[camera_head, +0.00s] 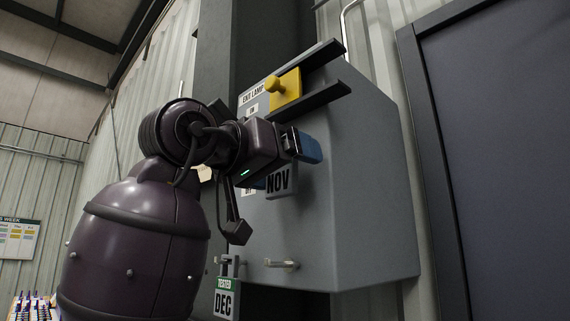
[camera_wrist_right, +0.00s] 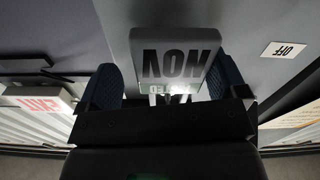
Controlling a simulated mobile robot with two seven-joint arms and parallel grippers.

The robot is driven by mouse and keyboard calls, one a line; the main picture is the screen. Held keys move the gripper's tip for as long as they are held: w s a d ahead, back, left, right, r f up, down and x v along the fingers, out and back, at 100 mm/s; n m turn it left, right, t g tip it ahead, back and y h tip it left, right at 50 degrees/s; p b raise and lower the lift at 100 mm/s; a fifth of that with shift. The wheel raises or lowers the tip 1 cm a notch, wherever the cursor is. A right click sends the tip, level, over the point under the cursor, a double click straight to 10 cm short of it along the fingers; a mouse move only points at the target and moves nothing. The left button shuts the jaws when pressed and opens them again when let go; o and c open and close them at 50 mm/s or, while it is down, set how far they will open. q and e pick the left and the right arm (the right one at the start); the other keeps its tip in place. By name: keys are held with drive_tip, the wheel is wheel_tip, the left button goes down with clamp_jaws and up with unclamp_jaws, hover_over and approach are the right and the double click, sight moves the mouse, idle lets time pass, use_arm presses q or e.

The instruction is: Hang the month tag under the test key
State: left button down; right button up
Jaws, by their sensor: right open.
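The NOV tag (camera_head: 279,181), pale with dark letters, shows against the front of a grey wall box. What holds it at the top is hidden behind my right gripper (camera_head: 288,164). The gripper is open, its blue fingers around the tag. In the right wrist view the NOV tag (camera_wrist_right: 172,60) appears upside down between the spread fingers (camera_wrist_right: 165,85), with gaps beside it. A second tag, DEC (camera_head: 226,303), with a green TESTED band, hangs lower left. A yellow piece with a round knob (camera_head: 285,88) sits above; I cannot tell whether it is the test key. My left gripper is out of view.
The grey box (camera_head: 365,190) carries two black rails (camera_head: 310,95) around the yellow piece and a bare peg (camera_head: 283,264) low down. A dark door (camera_head: 500,150) stands right. The wrist view shows an OFF label (camera_wrist_right: 283,50) and a red-lettered sign (camera_wrist_right: 38,98).

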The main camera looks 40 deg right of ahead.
use_arm(q)
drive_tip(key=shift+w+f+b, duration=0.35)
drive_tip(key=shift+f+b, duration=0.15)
drive_tip(key=shift+b, duration=0.55)
use_arm(e)
drive_tip(key=s+a, duration=0.1)
drive_tip(key=a, duration=0.9)
drive_tip(key=shift+a, duration=0.4)
drive_tip(key=shift+f, duration=0.15)
